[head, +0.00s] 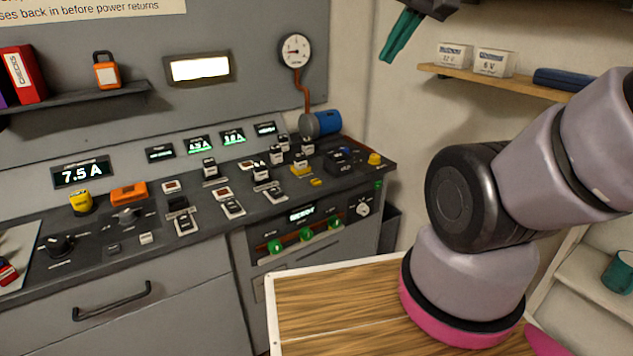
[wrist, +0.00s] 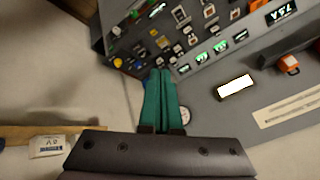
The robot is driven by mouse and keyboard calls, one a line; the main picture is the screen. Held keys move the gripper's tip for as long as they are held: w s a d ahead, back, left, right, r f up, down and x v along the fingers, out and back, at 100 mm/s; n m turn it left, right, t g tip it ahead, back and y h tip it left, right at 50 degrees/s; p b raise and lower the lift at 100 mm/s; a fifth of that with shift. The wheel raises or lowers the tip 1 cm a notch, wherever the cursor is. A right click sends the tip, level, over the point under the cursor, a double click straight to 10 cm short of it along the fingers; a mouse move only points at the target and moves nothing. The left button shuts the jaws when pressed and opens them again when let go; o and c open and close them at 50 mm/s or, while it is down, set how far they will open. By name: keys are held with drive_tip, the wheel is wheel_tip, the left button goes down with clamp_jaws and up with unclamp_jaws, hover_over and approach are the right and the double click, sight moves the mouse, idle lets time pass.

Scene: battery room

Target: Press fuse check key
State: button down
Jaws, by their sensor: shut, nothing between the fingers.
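The grey console (head: 215,240) carries several keys, knobs and switches. Its labels are too small to read, so I cannot tell which one is the fuse check key. A white key (head: 146,238) and a dark key (head: 113,249) sit on its left part, below a rotary knob (head: 127,215). My gripper (head: 392,55), with teal fingers, is high at the upper right of the head view, apart from the console. In the wrist view its fingers (wrist: 161,74) are together and empty, with the console beyond them, seen turned round.
A pressure gauge (head: 295,51) and a blue cylinder (head: 322,123) are at the console's far right end. A wooden shelf (head: 510,84) with white boxes is near my gripper. A display (head: 82,173) reads 7.5 A. A wooden top (head: 340,300) lies in front.

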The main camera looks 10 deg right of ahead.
drive_tip(key=m+t+h, duration=0.2)
drive_tip(key=m, duration=0.3)
hover_over(316, 182)
wheel_tip(316, 182, down, 32)
drive_tip(key=shift+s+f, duration=0.15)
drive_tip(key=shift+f, duration=0.1)
drive_tip(key=shift+f, duration=0.15)
drive_tip(key=shift+a+f, duration=0.1)
drive_tip(key=shift+f, duration=4.15)
drive_tip(key=shift+f, duration=0.1)
